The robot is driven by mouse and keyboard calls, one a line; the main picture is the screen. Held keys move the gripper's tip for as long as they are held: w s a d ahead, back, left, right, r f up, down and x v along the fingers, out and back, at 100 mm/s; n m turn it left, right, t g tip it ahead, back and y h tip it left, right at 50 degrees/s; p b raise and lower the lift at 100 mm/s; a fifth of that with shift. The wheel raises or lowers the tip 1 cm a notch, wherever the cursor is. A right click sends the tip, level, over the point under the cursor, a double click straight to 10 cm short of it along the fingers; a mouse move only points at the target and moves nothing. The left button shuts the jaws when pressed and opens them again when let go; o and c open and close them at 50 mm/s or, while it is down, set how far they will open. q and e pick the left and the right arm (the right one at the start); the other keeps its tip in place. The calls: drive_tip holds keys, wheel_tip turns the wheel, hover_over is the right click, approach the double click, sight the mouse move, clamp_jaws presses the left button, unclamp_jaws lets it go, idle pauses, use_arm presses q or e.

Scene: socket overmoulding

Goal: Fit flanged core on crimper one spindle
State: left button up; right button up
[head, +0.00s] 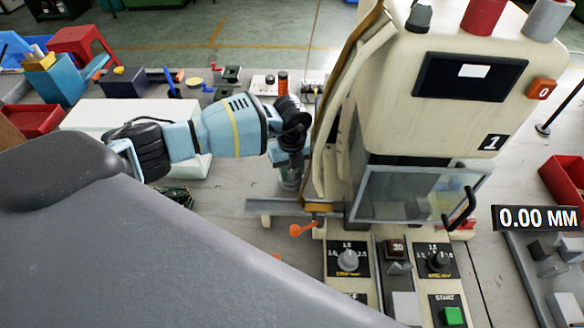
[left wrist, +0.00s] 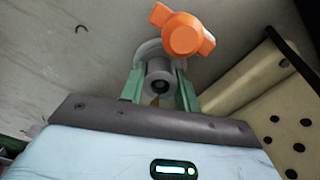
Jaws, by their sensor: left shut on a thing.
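Crimper one (head: 430,90) is the cream machine marked "1" in the head view. My left gripper (head: 289,163) is at its left side, above a grey rail. In the left wrist view the green fingers of my left gripper (left wrist: 160,90) are shut on a grey round part with a dark central hole, which looks like the flanged core (left wrist: 158,72). A wider pale rim shows behind it. An orange wing knob (left wrist: 183,33) is just beyond the core; it also shows in the head view (head: 303,229). I cannot make out the spindle. My right gripper is not in view.
A clear guard with a black handle (head: 460,210) covers the crimper's front. Control panels with knobs and a green button (head: 452,316) lie before it. A white box (head: 90,118) is at left; a red bin (head: 565,185) is at right.

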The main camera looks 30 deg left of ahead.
use_arm(q)
drive_tip(key=o, duration=1)
drive_tip(key=shift+o, duration=0.2)
wheel_tip(320, 180, up, 8)
drive_tip(key=shift+f+p, duration=0.1)
drive_tip(key=shift+p, duration=0.3)
